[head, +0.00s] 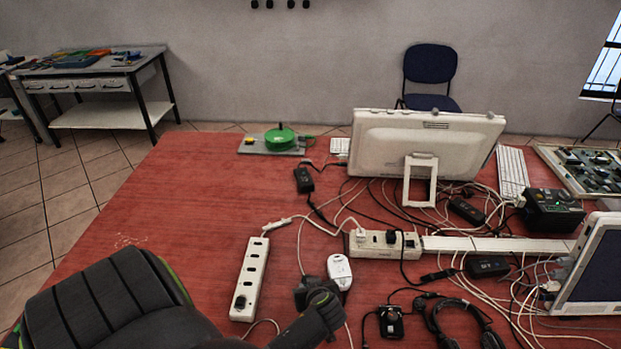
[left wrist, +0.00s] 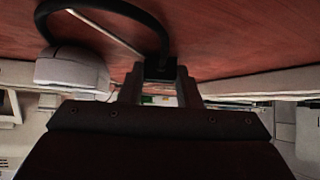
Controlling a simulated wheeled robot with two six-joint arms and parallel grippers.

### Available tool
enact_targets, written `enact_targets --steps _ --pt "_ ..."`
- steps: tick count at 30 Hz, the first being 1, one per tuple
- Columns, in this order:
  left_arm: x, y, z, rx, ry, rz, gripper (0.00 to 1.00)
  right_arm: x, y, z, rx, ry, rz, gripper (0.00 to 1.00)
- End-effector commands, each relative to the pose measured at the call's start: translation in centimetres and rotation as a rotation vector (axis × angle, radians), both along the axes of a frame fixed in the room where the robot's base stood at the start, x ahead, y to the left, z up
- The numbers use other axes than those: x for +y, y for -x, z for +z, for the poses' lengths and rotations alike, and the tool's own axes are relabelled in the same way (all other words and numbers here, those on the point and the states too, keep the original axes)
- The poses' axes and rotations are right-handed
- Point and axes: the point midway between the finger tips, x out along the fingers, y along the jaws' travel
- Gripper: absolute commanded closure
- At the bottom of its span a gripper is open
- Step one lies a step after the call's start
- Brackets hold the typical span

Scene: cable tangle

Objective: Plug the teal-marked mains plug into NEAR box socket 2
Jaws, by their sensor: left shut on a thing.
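My left gripper (head: 312,291) reaches in from the lower left over the red table. It is shut on a dark plug (left wrist: 158,69), which sits between the fingertips in the left wrist view with a black cable curving off it. No teal mark can be made out on it. A white socket strip (head: 252,268) lies left of the gripper, apart from it, with a black plug (head: 240,302) in its near end. A second white socket strip (head: 365,245) lies farther back, with plugs in it. Socket numbers are not readable. My right gripper is not in view.
A white mouse-like device (head: 340,268) lies just right of the gripper and also shows in the left wrist view (left wrist: 72,70). Headphones (head: 462,322), a monitor (head: 420,140) and tangled cables crowd the right. The red table (head: 190,200) is clear at left.

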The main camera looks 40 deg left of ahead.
Motion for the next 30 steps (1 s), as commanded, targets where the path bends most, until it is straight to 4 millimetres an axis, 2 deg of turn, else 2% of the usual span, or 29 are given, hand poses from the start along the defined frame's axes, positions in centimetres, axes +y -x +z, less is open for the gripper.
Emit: enact_targets --steps 24,30 --pt "0.0 0.0 6.4 -0.001 0.0 -0.001 0.97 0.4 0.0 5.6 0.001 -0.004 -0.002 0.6" --pt "0.0 0.0 7.1 0.0 0.0 0.0 0.97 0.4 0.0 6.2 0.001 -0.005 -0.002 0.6"
